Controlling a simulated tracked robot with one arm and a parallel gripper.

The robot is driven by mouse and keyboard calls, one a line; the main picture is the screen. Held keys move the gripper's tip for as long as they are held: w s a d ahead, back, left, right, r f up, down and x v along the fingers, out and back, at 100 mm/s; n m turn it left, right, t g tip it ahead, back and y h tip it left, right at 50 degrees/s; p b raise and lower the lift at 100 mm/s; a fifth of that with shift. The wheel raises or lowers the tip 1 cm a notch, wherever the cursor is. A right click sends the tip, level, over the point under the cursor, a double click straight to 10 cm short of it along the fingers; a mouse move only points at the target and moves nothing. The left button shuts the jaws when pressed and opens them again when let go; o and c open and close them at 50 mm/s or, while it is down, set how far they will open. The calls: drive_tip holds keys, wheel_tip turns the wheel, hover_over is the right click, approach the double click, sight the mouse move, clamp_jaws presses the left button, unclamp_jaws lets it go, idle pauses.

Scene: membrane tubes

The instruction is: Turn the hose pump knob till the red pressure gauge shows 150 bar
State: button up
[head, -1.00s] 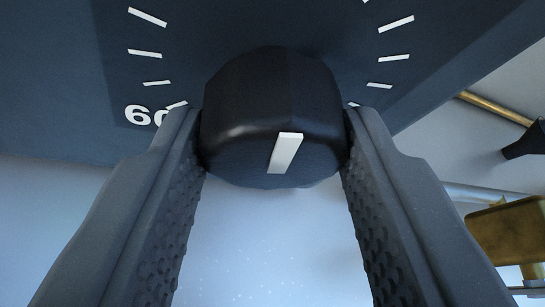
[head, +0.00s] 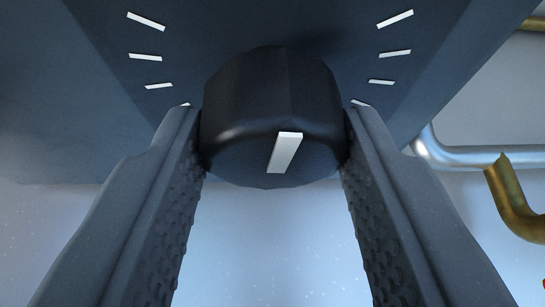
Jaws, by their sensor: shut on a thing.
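The black pump knob (head: 245,110) is in the upper middle of the head view, on a dark blue panel (head: 240,25). A white pointer mark (head: 285,153) shows on its face, tilted slightly to the right at the top. White scale ticks stand on the panel to the left and right of the knob. My gripper (head: 273,140) is shut on the knob, one textured finger on each side. The red pressure gauge is not in view.
A silver pipe (head: 465,157) and a brass pipe (head: 512,205) run at the right. Another brass pipe end (head: 533,22) shows at the top right. A pale wall (head: 275,250) lies behind and below the panel.

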drive_tip(key=o, duration=1)
drive_tip(key=shift+v, duration=0.9)
drive_tip(key=shift+p+v, duration=1.55)
drive_tip(key=shift+v, duration=4.35)
drive_tip(key=shift+a, duration=0.1)
